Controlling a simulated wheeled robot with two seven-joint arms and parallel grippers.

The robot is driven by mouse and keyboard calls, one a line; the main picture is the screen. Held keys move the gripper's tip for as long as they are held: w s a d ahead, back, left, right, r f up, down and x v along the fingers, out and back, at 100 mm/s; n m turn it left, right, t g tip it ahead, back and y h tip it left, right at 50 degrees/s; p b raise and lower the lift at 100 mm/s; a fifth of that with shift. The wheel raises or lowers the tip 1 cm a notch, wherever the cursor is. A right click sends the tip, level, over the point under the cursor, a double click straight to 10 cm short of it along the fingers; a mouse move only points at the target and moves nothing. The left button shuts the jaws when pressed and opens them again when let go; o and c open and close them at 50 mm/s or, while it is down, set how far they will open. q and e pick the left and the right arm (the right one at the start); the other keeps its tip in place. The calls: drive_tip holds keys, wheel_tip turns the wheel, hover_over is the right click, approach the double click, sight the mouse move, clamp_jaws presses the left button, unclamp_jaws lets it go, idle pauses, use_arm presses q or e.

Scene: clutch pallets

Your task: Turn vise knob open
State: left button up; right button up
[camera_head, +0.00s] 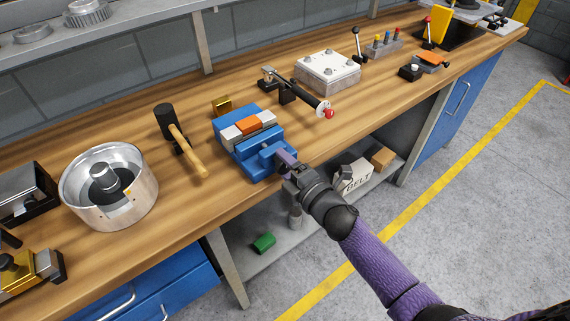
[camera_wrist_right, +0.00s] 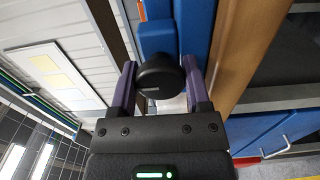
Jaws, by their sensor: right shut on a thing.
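A blue vise (camera_head: 262,165) stands at the front edge of the wooden workbench in the head view, with an orange block (camera_head: 247,125) between its grey jaws. The vise knob (camera_wrist_right: 160,76) is a round black knob, seen in the right wrist view in front of the blue vise body (camera_wrist_right: 195,25). My right gripper (camera_wrist_right: 158,82) has its purple fingers on both sides of the knob and is shut on it. In the head view my right gripper (camera_head: 284,160) reaches the vise's front and hides the knob. My left gripper is not in view.
On the workbench (camera_head: 225,189), a mallet (camera_head: 180,138) and a round metal housing (camera_head: 110,187) are left of the vise. A red-tipped lever tool (camera_head: 305,97) and a metal block (camera_head: 327,71) are right of it. A lower shelf holds a box (camera_head: 352,175).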

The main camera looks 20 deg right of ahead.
idle(0.5)
drive_tip(key=o, duration=1.3)
drive_tip(key=p+v, duration=0.1)
drive_tip(key=v, duration=0.9)
